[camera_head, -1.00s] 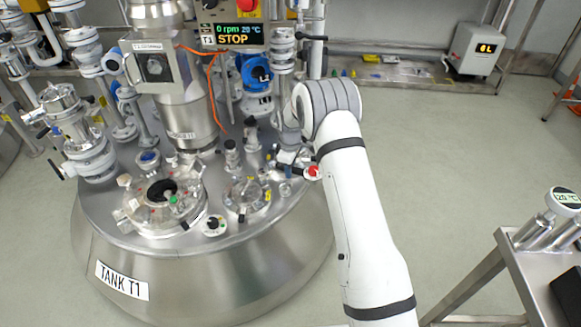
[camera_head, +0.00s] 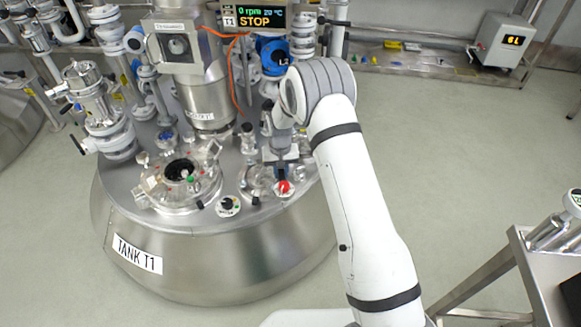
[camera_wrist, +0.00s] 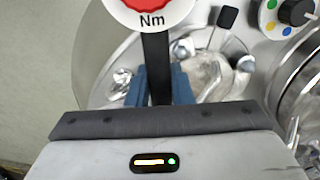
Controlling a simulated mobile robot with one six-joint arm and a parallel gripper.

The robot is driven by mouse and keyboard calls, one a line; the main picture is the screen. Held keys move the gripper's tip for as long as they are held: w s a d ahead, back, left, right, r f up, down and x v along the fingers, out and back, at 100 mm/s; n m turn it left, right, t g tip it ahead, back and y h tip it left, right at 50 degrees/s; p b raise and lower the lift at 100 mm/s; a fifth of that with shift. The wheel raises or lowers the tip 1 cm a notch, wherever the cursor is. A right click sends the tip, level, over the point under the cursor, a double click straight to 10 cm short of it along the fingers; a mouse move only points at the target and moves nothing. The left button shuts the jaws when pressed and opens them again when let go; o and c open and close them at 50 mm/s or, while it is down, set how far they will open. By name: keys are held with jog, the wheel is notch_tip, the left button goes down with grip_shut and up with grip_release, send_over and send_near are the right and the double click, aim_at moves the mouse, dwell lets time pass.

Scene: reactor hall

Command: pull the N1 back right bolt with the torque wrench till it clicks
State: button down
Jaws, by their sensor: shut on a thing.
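The torque wrench shows in the wrist view as a black shaft (camera_wrist: 157,55) with a round red-and-white head marked "Nm" (camera_wrist: 145,8). My gripper (camera_wrist: 158,88) has its blue jaws shut on the shaft. In the head view the red wrench head (camera_head: 283,187) is over the near right part of the tank lid, just below my gripper (camera_head: 281,165). Behind it is a small round flange (camera_head: 256,181), partly covered by my gripper. Its clear centre and metal bolts (camera_wrist: 243,65) show in the wrist view. The N1 label and the back right bolt cannot be made out.
The tank T1 lid (camera_head: 120,195) carries an open hatch (camera_head: 180,172), a knob with coloured dots (camera_head: 228,205) and several upright fittings. A display (camera_head: 252,17) reads STOP. A metal cart (camera_head: 535,260) stands at the right. The floor between is clear.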

jog(key=a+m, duration=0.2)
jog(key=a+m+b, duration=0.1)
jog(key=a+m, duration=0.1)
jog(key=w+a+m, duration=0.1)
jog(key=a+m, duration=0.1)
jog(key=shift+a+f+m+b, duration=0.1)
jog(key=shift+a+m+b, duration=0.1)
jog(key=shift+m+b, duration=0.15)
jog(key=w+a+m, duration=0.1)
jog(key=m, duration=0.1)
jog(key=w+a+m+b, duration=0.1)
jog(key=a+m, duration=0.1)
jog(key=shift+w+a, duration=0.1)
jog(key=shift+w, duration=0.2)
jog(key=shift+s+d, duration=0.2)
jog(key=shift+s+d+r+n+p, duration=0.4)
jog(key=shift+n, duration=0.15)
notch_tip(320, 180, up, 4)
jog(key=shift+p, duration=1)
